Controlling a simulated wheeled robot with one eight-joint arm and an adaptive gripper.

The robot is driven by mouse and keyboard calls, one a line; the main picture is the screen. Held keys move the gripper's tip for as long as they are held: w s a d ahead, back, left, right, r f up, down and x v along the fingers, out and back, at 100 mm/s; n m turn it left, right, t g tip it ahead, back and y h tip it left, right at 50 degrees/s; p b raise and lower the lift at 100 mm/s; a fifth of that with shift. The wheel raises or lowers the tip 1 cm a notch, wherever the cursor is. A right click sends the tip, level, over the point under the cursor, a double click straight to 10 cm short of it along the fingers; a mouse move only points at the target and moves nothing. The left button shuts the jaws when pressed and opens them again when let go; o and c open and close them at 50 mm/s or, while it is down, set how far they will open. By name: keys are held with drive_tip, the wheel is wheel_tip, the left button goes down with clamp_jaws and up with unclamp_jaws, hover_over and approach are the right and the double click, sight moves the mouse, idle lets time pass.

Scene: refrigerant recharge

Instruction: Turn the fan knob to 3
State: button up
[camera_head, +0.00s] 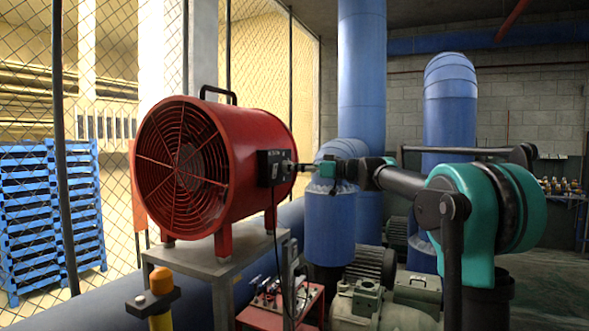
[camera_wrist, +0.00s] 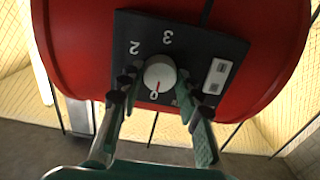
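The red drum fan (camera_head: 215,165) stands on a grey stand, its black control box (camera_head: 272,168) on its right side. In the wrist view the box (camera_wrist: 200,47) carries a round white knob (camera_wrist: 161,72). The numbers 2, 3 and 0 show upside down around it; a 1 is not visible. The knob's red mark points down toward the 0. My gripper (camera_wrist: 158,82) has one finger on each side of the knob, with a narrow gap seeming to show on both sides. In the head view my gripper (camera_head: 298,167) is at the box, its fingertips hard to make out.
A white switch panel (camera_wrist: 217,75) sits on the box beside the right finger. A grey metal stand (camera_head: 225,262) holds the fan. Blue pipes (camera_head: 362,70) rise behind my arm.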

drive_tip(key=c, duration=0.5)
drive_tip(key=shift+o, duration=0.2)
